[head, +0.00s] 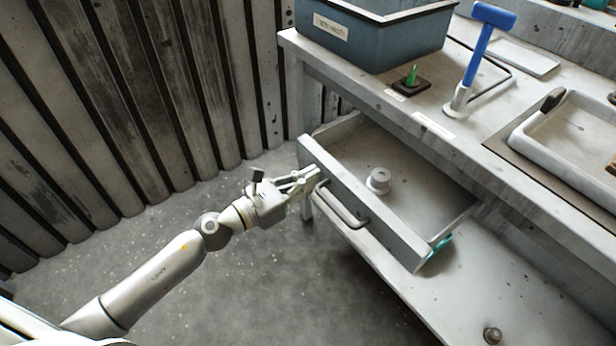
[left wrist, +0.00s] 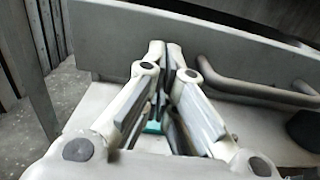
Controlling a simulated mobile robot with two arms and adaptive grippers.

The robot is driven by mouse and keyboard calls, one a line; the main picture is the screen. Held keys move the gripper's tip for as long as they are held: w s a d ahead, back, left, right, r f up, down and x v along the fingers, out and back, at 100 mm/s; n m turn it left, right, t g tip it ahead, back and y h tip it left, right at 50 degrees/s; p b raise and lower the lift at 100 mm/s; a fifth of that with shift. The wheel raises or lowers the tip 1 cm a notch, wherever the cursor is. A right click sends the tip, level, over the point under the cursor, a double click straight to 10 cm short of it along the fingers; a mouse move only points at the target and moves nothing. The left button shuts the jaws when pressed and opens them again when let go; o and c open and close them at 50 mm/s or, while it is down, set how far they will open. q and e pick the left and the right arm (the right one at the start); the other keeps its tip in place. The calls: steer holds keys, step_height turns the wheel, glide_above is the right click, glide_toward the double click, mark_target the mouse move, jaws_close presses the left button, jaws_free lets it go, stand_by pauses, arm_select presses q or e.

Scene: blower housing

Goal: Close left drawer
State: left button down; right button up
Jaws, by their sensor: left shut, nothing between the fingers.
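The left drawer (head: 335,191) of the grey workbench is pulled out in the head view, with its bar handle (head: 342,206) on the front panel. A small pale round part (head: 378,181) lies inside it. My left gripper (head: 309,178) is shut and empty, its fingertips at the left part of the drawer front, beside the handle. In the left wrist view the shut fingers (left wrist: 170,50) point at the drawer front (left wrist: 110,35), and the handle (left wrist: 265,90) is to their right. I cannot tell whether the fingertips touch the panel. My right gripper is not in view.
The bench top (head: 400,105) carries a blue-grey bin (head: 380,40), a blue-handled tool (head: 484,45) on a stand and a white tray (head: 570,135). A lower shelf (head: 450,300) runs beneath the drawer. A slatted wall (head: 150,90) stands at left, with clear floor (head: 240,290) before it.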

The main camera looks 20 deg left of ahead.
mark_target(368, 150)
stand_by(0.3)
